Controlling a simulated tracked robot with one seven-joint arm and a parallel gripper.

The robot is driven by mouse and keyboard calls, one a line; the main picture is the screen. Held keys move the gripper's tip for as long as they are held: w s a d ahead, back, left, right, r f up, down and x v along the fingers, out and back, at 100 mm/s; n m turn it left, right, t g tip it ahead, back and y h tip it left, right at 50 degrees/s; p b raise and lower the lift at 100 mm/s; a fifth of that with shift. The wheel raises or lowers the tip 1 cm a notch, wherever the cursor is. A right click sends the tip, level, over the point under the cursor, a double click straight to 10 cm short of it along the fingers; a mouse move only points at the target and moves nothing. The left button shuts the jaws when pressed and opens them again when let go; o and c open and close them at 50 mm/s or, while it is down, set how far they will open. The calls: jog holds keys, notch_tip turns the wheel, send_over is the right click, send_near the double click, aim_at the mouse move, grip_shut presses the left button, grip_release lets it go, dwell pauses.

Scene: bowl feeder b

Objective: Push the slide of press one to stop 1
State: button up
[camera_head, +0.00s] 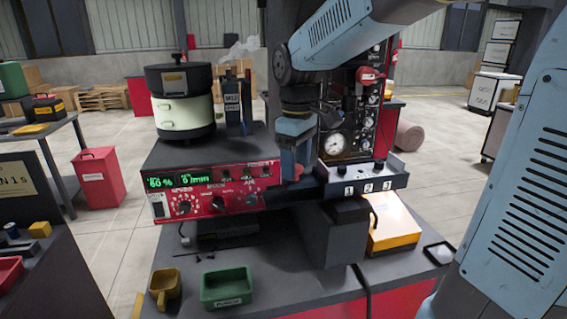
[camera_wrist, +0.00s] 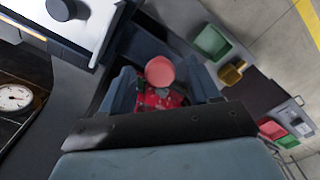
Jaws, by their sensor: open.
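A grey rail with tiles marked 1, 2 and 3 (camera_head: 367,187) stands right of the red control box. The tile marked 1 (camera_head: 348,190) is nearest my gripper. My gripper (camera_head: 295,170) points down just left of the rail, by the box's right end. In the wrist view my gripper (camera_wrist: 165,85) is open, with a round red knob (camera_wrist: 160,72) between its fingers. I cannot tell whether a finger touches the knob. The knob's lower part and mounting are hidden, so I cannot tell whether it belongs to the slide. A black knob (camera_head: 378,164) sits on the rail's right part.
The red control box (camera_head: 220,204) with green displays bears a round feeder bowl (camera_head: 182,112). A gauge panel (camera_head: 338,143) stands behind the rail. A green bin (camera_head: 227,287) and a yellow scoop-like bin (camera_head: 164,288) lie in front. A yellow-and-white box (camera_head: 393,235) is below the rail.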

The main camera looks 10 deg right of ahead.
jog(key=shift+r, duration=3.75)
